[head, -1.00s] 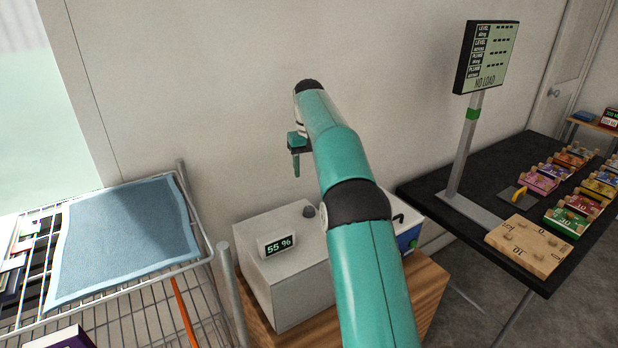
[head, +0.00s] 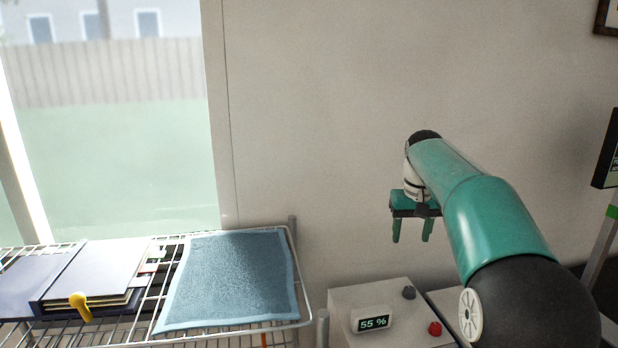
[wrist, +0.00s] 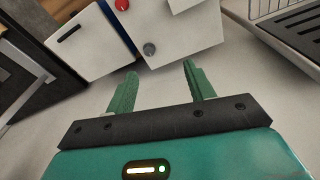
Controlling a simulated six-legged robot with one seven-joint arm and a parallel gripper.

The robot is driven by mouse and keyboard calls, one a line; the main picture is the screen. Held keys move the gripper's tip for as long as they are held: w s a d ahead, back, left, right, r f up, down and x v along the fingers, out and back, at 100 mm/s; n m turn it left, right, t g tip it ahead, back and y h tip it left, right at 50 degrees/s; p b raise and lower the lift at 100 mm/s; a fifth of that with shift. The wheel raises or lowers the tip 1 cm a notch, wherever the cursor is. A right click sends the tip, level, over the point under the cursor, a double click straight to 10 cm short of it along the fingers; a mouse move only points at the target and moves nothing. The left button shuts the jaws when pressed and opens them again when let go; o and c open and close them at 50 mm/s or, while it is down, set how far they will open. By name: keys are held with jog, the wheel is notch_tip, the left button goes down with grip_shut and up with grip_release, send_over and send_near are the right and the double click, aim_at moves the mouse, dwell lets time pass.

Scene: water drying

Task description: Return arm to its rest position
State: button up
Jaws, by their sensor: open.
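My gripper (head: 411,230) hangs in the air in front of the wall, above the white box with the "55 %" display (head: 373,322). Its two green fingers point down and stand apart with nothing between them. In the wrist view my gripper (wrist: 157,85) also shows spread, empty fingers, with the white box (wrist: 180,35) and its red and grey knobs beyond the tips. It touches nothing that I can see.
A wire rack (head: 300,285) at the left bears a blue cloth (head: 230,280) and an open book (head: 95,275) with a yellow clip (head: 80,306). A window (head: 110,130) is behind. A display stand (head: 605,215) is at the right edge.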

jog(key=s+a+t, duration=0.2)
jog(key=s+a, duration=0.2)
jog(key=s, duration=0.9)
jog(key=s+a+t, duration=0.1)
jog(key=s+a, duration=0.2)
jog(key=s, duration=1)
jog(key=s+a+f+t, duration=0.1)
jog(key=s+f, duration=0.6)
jog(key=s, duration=0.1)
jog(key=shift+s+a, duration=0.3)
jog(key=shift+s, duration=0.05)
